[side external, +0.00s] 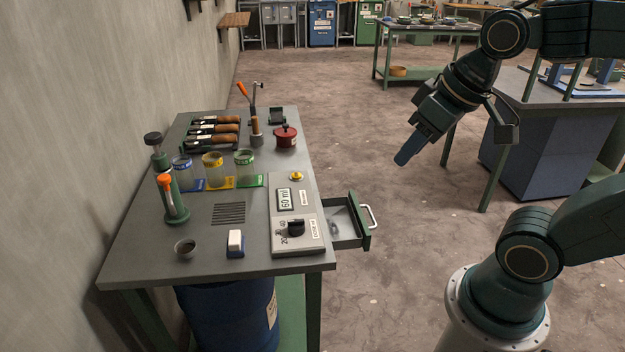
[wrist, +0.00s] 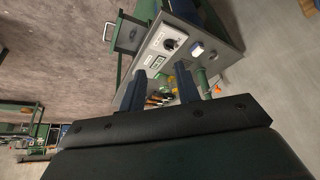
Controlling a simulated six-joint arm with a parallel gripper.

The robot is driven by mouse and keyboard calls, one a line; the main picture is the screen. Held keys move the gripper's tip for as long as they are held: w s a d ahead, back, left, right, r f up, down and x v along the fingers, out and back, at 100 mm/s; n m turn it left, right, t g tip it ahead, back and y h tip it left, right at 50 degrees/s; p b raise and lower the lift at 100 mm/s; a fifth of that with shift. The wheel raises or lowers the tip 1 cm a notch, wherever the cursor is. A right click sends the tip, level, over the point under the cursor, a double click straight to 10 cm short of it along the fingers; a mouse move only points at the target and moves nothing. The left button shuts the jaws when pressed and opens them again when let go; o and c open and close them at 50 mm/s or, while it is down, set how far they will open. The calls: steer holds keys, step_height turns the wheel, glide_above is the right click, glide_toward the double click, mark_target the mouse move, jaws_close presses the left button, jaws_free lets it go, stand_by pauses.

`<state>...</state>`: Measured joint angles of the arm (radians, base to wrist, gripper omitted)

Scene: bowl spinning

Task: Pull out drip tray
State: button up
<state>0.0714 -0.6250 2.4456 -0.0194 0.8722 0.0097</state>
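The drip tray (side external: 367,238) looks like a green-edged drawer with a pale handle (side external: 371,215). It sticks out from the right side of the workbench, under the top, with its grey inside showing. In the wrist view the tray (wrist: 131,35) and its handle (wrist: 108,32) are at the upper left, beyond the fingers. My gripper (side external: 404,160) is in the air to the right of the bench, above and apart from the tray, pointing down and left. In the wrist view its two blue fingers (wrist: 163,88) are apart with nothing held between them.
The bench top (side external: 140,250) carries a control panel with a black knob (side external: 296,228), a red pot (side external: 286,137), jars, several wooden-handled tools and a small bowl (side external: 185,248). A blue barrel (side external: 228,315) stands underneath.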

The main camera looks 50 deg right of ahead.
steer(key=w+d+f+m+g, duration=0.35)
steer(key=w+d+f, duration=0.35)
steer(key=w+d, duration=0.5)
steer(key=w+d+f+m+y, duration=0.1)
steer(key=d+f+m, duration=0.3)
steer(key=d+f, duration=1)
step_height(320, 180, down, 3)
steer(key=shift+w+d+f+y, duration=0.2)
steer(key=shift+w+d+y, duration=0.2)
steer(key=shift+w, duration=0.1)
steer(key=shift+m, duration=0.25)
steer(key=x, duration=1.3)
steer(key=shift+s+f, duration=0.1)
steer(key=shift+f, duration=0.3)
